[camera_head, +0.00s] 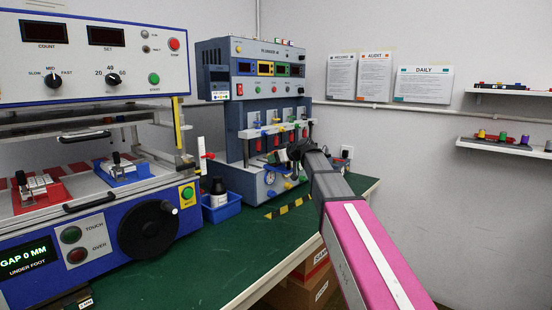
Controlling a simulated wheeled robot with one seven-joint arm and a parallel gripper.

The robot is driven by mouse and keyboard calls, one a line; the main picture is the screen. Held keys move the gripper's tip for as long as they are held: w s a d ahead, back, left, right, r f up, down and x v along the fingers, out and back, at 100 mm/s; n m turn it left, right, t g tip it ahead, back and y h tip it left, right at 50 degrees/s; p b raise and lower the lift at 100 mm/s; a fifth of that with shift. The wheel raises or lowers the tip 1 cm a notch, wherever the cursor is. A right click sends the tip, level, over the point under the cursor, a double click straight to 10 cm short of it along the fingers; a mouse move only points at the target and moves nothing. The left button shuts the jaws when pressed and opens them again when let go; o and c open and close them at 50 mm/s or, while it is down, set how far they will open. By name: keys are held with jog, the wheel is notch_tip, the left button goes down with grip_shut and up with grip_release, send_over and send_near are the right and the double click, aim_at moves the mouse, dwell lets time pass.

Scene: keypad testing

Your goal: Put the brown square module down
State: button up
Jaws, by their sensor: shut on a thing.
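My pink and grey arm reaches from the lower right to the front of the blue tester at the back of the green bench. My gripper (295,151) is small and dark at its far end, in front of the tester's lower part. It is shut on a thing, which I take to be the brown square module. The module itself cannot be made out; the gripper and wrist hide it or it is too small. I cannot tell whether it touches anything.
The blue tester (225,83) has several stations with red parts. A blue bin (221,211) with a dark bottle stands left of it. A large press machine (100,225) fills the left. The green bench top (225,262) is clear in front. Boxes (300,291) lie below its right edge.

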jog(key=shift+f, duration=0.3)
jog(key=o, duration=0.9)
jog(key=shift+s, duration=0.1)
jog(key=shift+f, duration=0.15)
jog(key=shift+r, duration=0.3)
jog(key=r+v, duration=0.1)
jog(key=v, duration=1.1)
